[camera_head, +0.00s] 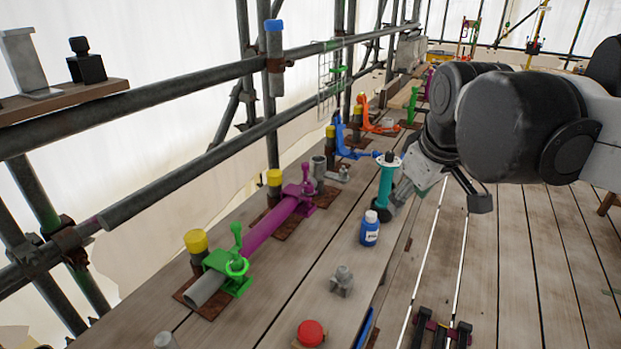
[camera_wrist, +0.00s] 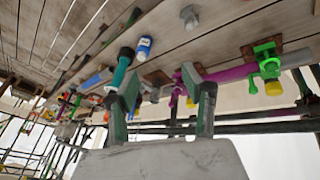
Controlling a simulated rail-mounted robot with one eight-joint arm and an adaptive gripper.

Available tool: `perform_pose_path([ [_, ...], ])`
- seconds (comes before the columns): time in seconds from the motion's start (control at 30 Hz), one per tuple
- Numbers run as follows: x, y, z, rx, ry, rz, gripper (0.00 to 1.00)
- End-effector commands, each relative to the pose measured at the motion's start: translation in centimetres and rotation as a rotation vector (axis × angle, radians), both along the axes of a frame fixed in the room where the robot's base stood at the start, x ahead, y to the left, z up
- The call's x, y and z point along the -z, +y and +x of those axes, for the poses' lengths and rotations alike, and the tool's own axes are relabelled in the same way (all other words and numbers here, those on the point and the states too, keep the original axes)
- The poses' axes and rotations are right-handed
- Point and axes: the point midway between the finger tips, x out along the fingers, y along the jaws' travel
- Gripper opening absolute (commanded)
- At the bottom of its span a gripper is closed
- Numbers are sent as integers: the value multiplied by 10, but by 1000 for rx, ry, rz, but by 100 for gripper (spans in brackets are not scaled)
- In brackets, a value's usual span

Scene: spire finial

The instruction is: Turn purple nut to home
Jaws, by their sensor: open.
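A purple tube clamp (camera_head: 302,192) with an upright swing part sits at the far end of a purple pipe sleeve (camera_head: 264,232) on the plank bench. A purple nut is too small to tell apart from this clamp. The clamp also shows in the wrist view (camera_wrist: 191,78), beyond the right finger, which partly covers it. In the head view my wrist is over the walkway side of the bench, to the right of and apart from the purple clamp.
A green clamp (camera_head: 228,272) grips the near pipe end. Yellow-capped posts (camera_head: 196,243) and scaffold rails (camera_head: 180,85) line the left. A red knob (camera_head: 311,332) is near.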

Motion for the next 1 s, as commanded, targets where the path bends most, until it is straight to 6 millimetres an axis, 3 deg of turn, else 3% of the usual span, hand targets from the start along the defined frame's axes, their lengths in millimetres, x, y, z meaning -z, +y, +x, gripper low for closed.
perform_pose_path([
  [0.03,-7,5,17,-49,14,-21,44],
  [0.2,-23,22,63,-230,61,-93,44],
  [0.47,-33,53,134,-511,131,-190,44],
  [0.73,-26,89,204,-811,195,-272,44],
  [1.0,-2,130,266,-1118,253,-334,44],
])
